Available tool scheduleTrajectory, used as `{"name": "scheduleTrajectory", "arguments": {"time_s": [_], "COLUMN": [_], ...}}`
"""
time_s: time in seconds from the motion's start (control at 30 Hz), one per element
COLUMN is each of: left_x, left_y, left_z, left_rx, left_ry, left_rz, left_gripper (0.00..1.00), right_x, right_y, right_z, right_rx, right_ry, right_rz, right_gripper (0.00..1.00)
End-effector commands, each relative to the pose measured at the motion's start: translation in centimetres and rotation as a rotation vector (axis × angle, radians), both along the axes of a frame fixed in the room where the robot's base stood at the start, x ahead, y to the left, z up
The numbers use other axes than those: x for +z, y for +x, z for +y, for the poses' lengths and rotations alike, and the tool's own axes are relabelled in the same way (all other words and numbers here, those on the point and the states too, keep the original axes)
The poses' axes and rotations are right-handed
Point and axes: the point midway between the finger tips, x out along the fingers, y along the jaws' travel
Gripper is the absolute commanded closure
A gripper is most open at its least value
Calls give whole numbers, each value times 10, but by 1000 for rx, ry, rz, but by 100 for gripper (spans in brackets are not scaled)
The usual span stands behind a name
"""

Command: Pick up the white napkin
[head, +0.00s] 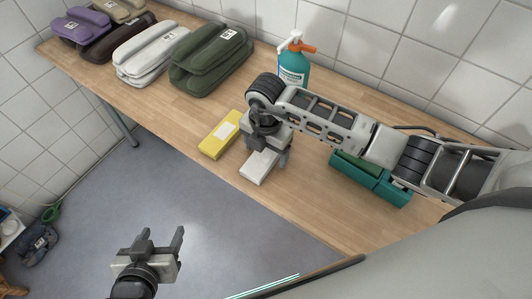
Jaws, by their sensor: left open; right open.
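A small folded white napkin (256,170) lies on the wooden table near its front edge, just right of a yellow folded napkin (220,134) with a pale label. My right gripper (267,157) is open and points down over the white napkin, hiding its back part. I cannot tell whether the fingers touch it. My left gripper (161,239) is open and empty at the lower left, over the floor in front of the table.
A teal spray bottle (292,68) with an orange and white head stands behind my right arm. A teal tray (394,190) with something green sits under that arm. A green folded bundle (205,70) and a white one (135,67) lie further left, with more beyond.

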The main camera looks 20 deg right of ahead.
Motion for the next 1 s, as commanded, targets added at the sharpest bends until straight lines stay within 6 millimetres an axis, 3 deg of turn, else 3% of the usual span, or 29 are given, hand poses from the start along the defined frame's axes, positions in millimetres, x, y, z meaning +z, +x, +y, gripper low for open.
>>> {"name": "scheduleTrajectory", "arguments": {"time_s": [0.03,0.2,0.67,0.8,1.0], "left_x": [0,0,-1,-3,2], "left_y": [0,0,1,2,3], "left_z": [0,0,0,0,-1], "left_rx": [0,1,1,1,1], "left_ry": [0,0,0,-2,-2], "left_rz": [0,1,-1,-3,-5], "left_gripper": [40,40,40,40,40], "right_x": [0,0,9,31,79], "right_y": [0,0,1,2,-37], "right_z": [0,0,0,0,10], "right_rx": [0,-1,-2,0,4], "right_ry": [0,0,0,2,3], "right_rz": [0,0,-2,-7,-5], "right_gripper": [25,71,71,71,71]}}
